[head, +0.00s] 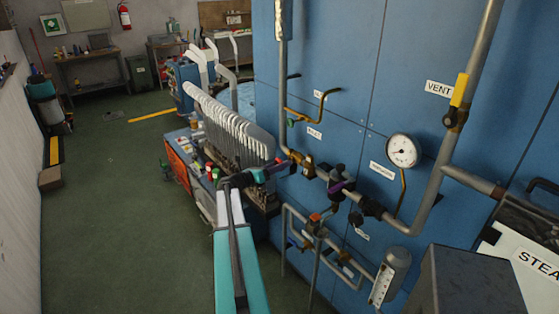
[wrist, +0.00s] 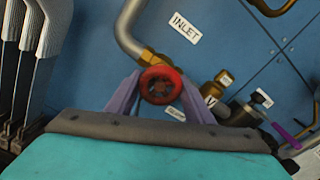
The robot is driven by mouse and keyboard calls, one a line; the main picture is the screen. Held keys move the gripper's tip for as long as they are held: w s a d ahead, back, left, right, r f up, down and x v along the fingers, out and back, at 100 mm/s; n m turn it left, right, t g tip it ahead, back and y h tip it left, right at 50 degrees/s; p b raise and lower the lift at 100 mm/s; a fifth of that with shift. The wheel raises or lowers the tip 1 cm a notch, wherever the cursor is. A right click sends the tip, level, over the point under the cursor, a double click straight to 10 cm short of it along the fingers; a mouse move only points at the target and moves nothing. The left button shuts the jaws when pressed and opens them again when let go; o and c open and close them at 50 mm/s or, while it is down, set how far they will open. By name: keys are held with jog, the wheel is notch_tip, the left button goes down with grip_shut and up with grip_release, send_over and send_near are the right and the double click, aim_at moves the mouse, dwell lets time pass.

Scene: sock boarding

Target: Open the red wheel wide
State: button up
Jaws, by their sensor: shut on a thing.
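The red wheel (wrist: 160,85) is a small round handwheel with a dark hub, on a brass valve below the bend of a grey pipe in the wrist view. My gripper (wrist: 160,92) is shut on it, with one pale purple finger on each side of its rim. The wheel faces the wrist camera. In the head view my gripper (head: 282,170) reaches the pipework at the left end of the brass fittings; the wheel is mostly hidden there. How far the wheel is turned cannot be told.
An INLET label (wrist: 185,28) is above the wheel. A purple-handled valve (head: 341,186) and a pressure gauge (head: 403,151) lie to the right on the blue panel. A rack of pale sock boards (head: 230,125) stands close on the left. Open floor (head: 110,200) is farther left.

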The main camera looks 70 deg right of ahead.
jog(key=n+p, duration=0.1)
jog(key=n, duration=0.1)
jog(key=n+p, duration=0.2)
jog(key=shift+w+d+r, duration=0.15)
jog(key=shift+w+r, duration=0.05)
jog(key=shift+r, duration=0.15)
jog(key=shift+f+n+p, duration=0.1)
jog(key=shift+n+p, duration=0.35)
jog(key=shift+n, duration=0.05)
jog(key=o, duration=1)
jog(key=shift+f, duration=0.15)
jog(key=shift+o, duration=0.2)
jog(key=shift+s, duration=0.1)
jog(key=shift+a+f, duration=0.1)
jog(key=shift+a, duration=0.15)
